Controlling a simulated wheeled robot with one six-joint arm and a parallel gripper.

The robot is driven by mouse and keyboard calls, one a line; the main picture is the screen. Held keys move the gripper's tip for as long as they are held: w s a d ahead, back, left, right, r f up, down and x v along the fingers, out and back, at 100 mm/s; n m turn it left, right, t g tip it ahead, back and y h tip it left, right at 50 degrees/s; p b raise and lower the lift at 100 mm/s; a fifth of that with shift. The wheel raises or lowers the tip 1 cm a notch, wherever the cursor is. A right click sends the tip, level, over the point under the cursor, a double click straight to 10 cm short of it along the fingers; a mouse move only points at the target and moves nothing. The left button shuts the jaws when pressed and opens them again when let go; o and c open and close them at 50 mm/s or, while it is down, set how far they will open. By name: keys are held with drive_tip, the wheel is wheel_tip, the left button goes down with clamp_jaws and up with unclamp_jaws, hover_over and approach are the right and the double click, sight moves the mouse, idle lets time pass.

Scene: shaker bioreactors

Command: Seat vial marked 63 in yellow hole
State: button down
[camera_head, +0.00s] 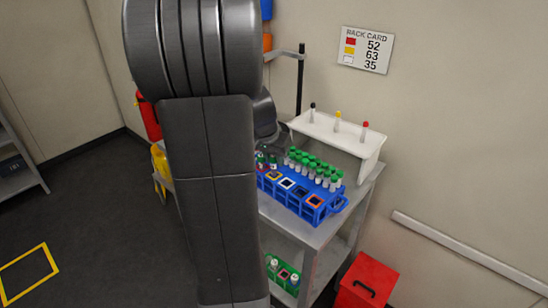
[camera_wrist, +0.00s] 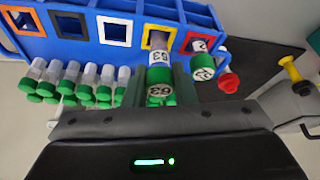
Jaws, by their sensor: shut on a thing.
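The green-capped vial marked 63 (camera_wrist: 159,75) is between the fingers of my gripper (camera_wrist: 160,92), which is shut on it. Its tube end overlaps the yellow-framed hole (camera_wrist: 146,34) of the blue rack (camera_wrist: 62,24). I cannot tell how deep it sits in the hole. In the head view the blue rack (camera_head: 335,204) stands on the cart, and the yellow hole (camera_head: 272,175) shows beside my arm.
Another green-capped vial (camera_wrist: 203,68) is at the red-framed hole (camera_wrist: 205,39), close to my gripper. Several green-capped vials (camera_wrist: 75,80) stand left. A white stand (camera_head: 335,130) is behind the rack. The wall card (camera_head: 366,50) pairs yellow with 63.

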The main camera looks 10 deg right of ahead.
drive_tip(key=shift+f+b, duration=1.3)
drive_tip(key=shift+b, duration=0.1)
idle(1.1)
drive_tip(key=c, duration=1.1)
unclamp_jaws()
drive_tip(key=shift+r, duration=0.1)
drive_tip(key=v, duration=1.3)
drive_tip(key=shift+s+a+r, duration=0.1)
drive_tip(key=shift+r, duration=0.25)
